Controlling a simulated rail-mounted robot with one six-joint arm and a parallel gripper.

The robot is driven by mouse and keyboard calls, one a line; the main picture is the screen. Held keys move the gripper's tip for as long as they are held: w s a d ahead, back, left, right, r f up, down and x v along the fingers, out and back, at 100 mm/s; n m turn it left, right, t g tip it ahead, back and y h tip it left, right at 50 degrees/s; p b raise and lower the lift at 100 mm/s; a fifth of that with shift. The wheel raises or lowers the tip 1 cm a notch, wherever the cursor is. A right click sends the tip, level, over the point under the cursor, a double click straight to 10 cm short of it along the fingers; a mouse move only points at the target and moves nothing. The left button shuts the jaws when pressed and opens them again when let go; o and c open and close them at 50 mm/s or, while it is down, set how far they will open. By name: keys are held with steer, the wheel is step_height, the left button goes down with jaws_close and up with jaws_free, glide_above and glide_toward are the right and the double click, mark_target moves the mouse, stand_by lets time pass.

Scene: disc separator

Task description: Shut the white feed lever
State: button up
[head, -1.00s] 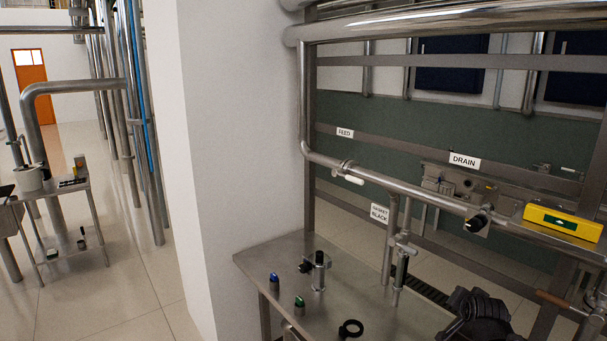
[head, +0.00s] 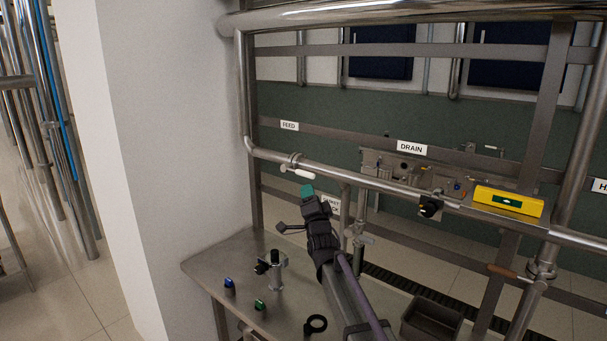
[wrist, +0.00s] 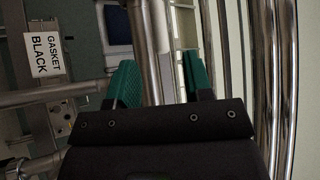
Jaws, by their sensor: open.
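The white feed lever (head: 302,172) sits on the steel feed pipe (head: 268,156), below and right of the FEED label (head: 289,126). Its handle points right, roughly along the pipe and just in front of it. My gripper (head: 308,190) has green fingers and is just below the handle's right end in the head view, with no contact visible. In the wrist view my gripper (wrist: 160,70) shows its two fingers apart, with a steel pipe (wrist: 152,45) seen between and beyond them.
The gasket label (wrist: 42,54) is left of the fingers in the wrist view. A yellow level (head: 507,201) lies on the right.

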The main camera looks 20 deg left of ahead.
mark_target(305, 172)
steer(key=p+x, duration=0.3)
steer(key=x, duration=0.6)
steer(key=shift+w+a+r, duration=0.1)
steer(key=shift+w+a, duration=0.2)
steer(key=shift+w, duration=0.15)
steer(key=shift+c, duration=0.2)
jaws_close()
